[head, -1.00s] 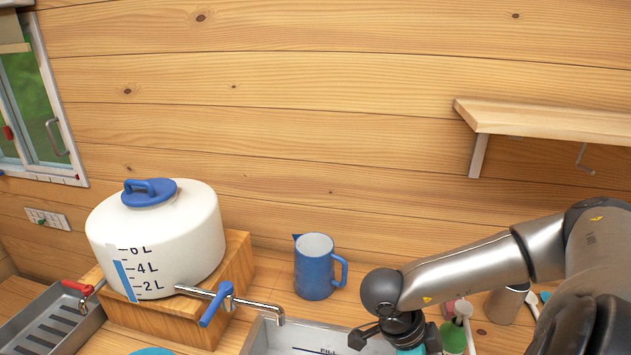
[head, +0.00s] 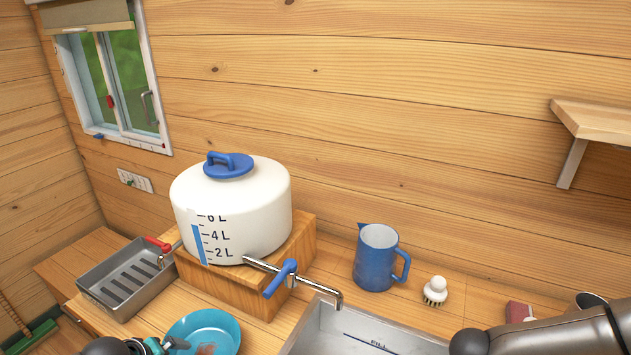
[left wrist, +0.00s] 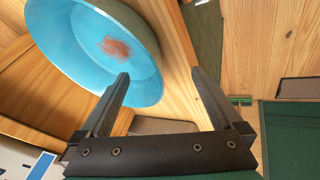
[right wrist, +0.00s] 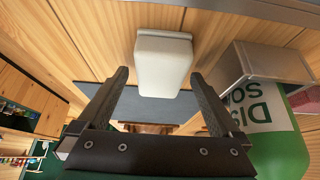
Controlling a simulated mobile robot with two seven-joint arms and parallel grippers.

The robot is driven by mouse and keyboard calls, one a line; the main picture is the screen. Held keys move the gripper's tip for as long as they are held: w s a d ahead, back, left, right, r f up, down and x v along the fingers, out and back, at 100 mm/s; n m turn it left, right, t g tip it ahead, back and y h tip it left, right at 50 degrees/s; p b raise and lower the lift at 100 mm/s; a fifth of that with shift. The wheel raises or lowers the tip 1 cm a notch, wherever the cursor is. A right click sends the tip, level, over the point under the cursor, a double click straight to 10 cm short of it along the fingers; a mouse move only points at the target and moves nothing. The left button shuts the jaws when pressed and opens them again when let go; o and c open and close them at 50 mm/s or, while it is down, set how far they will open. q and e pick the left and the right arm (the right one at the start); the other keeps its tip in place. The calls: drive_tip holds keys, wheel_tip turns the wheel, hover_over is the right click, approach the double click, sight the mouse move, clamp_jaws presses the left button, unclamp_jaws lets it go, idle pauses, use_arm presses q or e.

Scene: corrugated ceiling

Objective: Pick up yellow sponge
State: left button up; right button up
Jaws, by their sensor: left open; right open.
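No yellow sponge can be made out in any current view. My left gripper (left wrist: 161,80) is open and empty; in the left wrist view a blue plate (left wrist: 75,38) with a reddish-brown stain lies beyond its fingers. The plate also shows at the bottom of the head view (head: 222,327), beside the left gripper's dark tip. My right gripper (right wrist: 160,76) is open; a white block-like object (right wrist: 163,66) shows beyond and between its fingertips, not visibly gripped. In the head view the right gripper is out of frame, below the right arm.
A green dish-soap bottle (right wrist: 272,140) stands right of the right gripper. In the head view are a metal sink (head: 325,330), a white water tank (head: 235,205), a blue jug (head: 377,262), a brush (head: 435,292), a pinkish-red block (head: 518,312) and a metal drying tray (head: 128,282).

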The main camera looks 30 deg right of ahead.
drive_tip(key=shift+s+d+f, duration=0.1)
drive_tip(key=shift+s+f, duration=0.05)
drive_tip(key=shift+f, duration=0.15)
drive_tip(key=shift+c, duration=0.2)
drive_tip(key=c, duration=1.4)
drive_tip(key=shift+r, duration=1)
drive_tip(key=shift+c, duration=0.2)
drive_tip(key=shift+r, duration=0.95)
drive_tip(key=w+a, duration=1)
drive_tip(key=w, duration=0.4)
drive_tip(key=shift+w+a+f, duration=0.15)
drive_tip(key=shift+w+a, duration=0.15)
drive_tip(key=shift+w, duration=0.05)
